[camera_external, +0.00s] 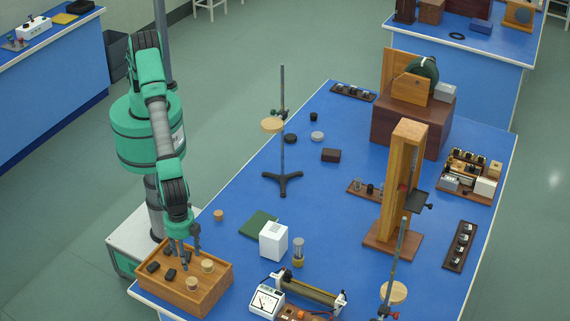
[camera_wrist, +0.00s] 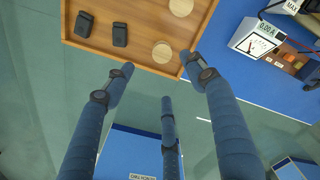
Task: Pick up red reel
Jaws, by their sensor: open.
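I cannot make out a red reel in either view. The wooden tray (camera_external: 212,287) at the near left corner of the bench holds pale round wooden pieces (camera_external: 207,266) and several small black blocks (camera_external: 169,274). In the wrist view the tray (camera_wrist: 205,28) shows at the top, with two black blocks (camera_wrist: 84,24) and two pale round discs (camera_wrist: 162,51). My gripper (camera_external: 186,250) hangs over the tray's back part, fingers down. In the wrist view my gripper (camera_wrist: 164,78) has its fingers spread, with nothing between them.
A small wooden cylinder (camera_external: 218,215) stands behind the tray. A green mat (camera_external: 259,224), a white box (camera_external: 273,240) and a meter (camera_external: 266,301) are to the right. A tall rod stand (camera_external: 283,150) and a wooden column (camera_external: 408,160) rise from the bench.

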